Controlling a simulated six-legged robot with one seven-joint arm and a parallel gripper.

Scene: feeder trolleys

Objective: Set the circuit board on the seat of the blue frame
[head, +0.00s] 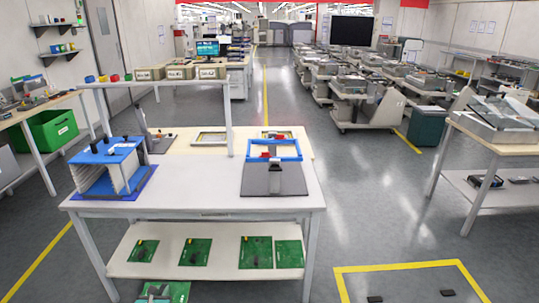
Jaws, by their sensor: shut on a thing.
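The blue frame (285,158) stands on the right part of the table, on a dark grey base. A red part shows at its left and a dark upright piece at its front. Its seat is small and partly hidden. A green circuit board (180,290) is at the bottom edge, cut off by the picture and larger than the boards on the shelf. My gripper (155,292) shows only as small grey and dark parts over this board, shut on it. It is in front of and below the table, well apart from the blue frame.
Several green boards with dark pieces lie on the lower shelf (170,268). A blue rack (108,152) stands on the table's left part, and a white rail (229,125) rises behind. The tabletop (200,185) between rack and frame is clear.

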